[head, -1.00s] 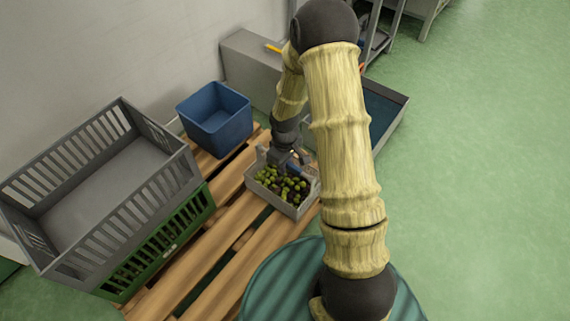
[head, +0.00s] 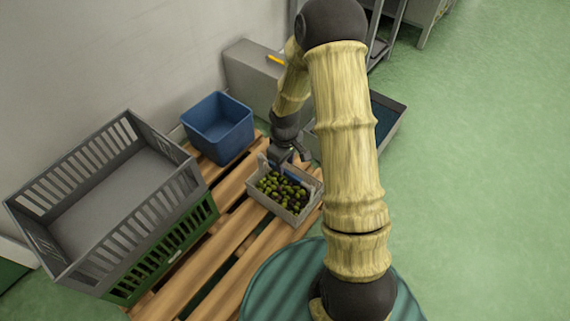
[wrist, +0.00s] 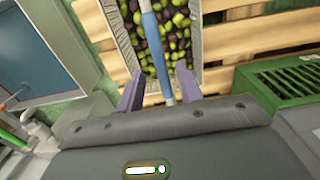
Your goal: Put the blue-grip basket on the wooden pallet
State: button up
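The blue-grip basket is a small light-grey crate (head: 292,212) filled with green and dark olives. It rests on the wooden pallet (head: 232,238), near the pallet's right edge. Its blue grip (wrist: 156,52) is a bar running over the olives in the wrist view. My gripper (head: 290,158) is over the back part of the basket in the head view. In the wrist view its two purple-grey fingers (wrist: 160,88) are spread apart, with the blue bar between them and gaps on both sides. My arm hides part of the pallet's right side.
A grey crate (head: 60,262) sits on a green crate (head: 160,262) at the pallet's left. A blue bin (head: 218,130) stands at the back by the wall. A grey box (head: 250,72) and a dark-blue-filled tray (head: 392,128) lie behind. Green floor at right is clear.

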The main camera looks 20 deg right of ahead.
notch_tip(320, 180, up, 6)
jog(key=p, duration=0.2)
jog(key=shift+f+p, duration=0.15)
jog(key=shift+p, duration=0.25)
jog(key=s+r+m+t, duration=0.2)
jog(key=s+r+m, duration=0.5)
jog(key=s+r, duration=0.6)
notch_tip(320, 180, up, 3)
jog(key=shift+s+a+f+t, duration=0.1)
jog(key=shift+s+a+t, duration=0.2)
jog(key=shift+s, duration=0.05)
dwell(0.5)
